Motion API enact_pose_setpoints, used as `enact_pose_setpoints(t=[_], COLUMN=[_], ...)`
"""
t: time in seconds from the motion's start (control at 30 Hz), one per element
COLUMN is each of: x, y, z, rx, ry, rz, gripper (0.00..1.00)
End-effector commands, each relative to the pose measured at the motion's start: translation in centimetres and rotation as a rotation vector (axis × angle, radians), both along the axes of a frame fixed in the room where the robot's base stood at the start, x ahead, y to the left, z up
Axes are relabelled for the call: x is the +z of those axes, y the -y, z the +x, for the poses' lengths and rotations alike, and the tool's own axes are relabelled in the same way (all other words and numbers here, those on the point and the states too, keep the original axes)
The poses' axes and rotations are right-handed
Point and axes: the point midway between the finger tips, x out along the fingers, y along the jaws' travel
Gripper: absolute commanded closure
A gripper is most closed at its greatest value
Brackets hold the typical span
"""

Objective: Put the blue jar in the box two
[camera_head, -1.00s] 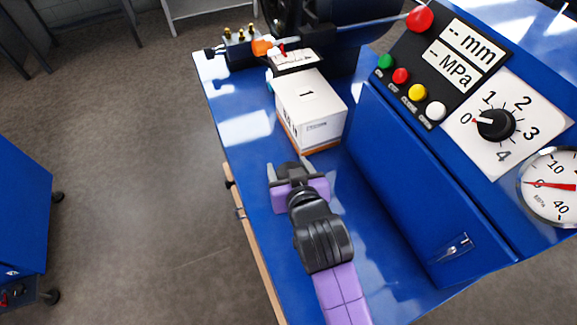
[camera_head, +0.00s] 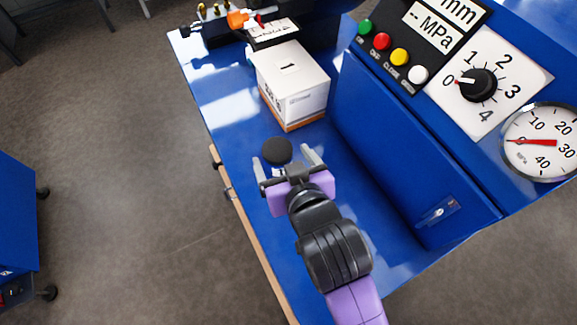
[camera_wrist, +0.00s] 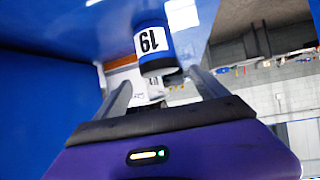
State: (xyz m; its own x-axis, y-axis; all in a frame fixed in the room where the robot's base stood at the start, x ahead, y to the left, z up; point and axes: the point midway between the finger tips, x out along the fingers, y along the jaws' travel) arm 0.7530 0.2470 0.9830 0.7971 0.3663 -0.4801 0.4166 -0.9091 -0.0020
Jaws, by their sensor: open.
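The blue jar (camera_wrist: 152,45) shows in the wrist view with a white label reading 19, upside down there, and a black lid. In the head view only its round black lid (camera_head: 277,150) and a sliver below it show, on the blue bench top. My gripper (camera_head: 284,158) is open, its two fingers pointing at the jar from the near side. In the wrist view the jar is ahead of the gap between the fingers (camera_wrist: 160,78); I cannot tell whether they touch it. No box marked 2 is in view.
A white box marked 1 (camera_head: 294,84) stands on the bench (camera_head: 221,98) beyond the jar. A tall blue housing (camera_head: 405,150) with a dial and gauge rises at the right. The bench's left edge is close to my gripper. Fittings crowd the far end.

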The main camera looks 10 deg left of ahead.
Motion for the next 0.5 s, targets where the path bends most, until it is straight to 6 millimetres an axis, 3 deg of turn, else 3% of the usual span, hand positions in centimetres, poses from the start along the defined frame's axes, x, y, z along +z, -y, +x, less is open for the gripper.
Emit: enact_pose_setpoints(t=[0.2,0.5], x=[1.5,2.0], y=[1.1,1.5], z=[-2.5,-3.3], rx=[0.001,0.000], ry=[0.000,-0.001], rz=[0.000,0.000], gripper=[0.17,0.17])
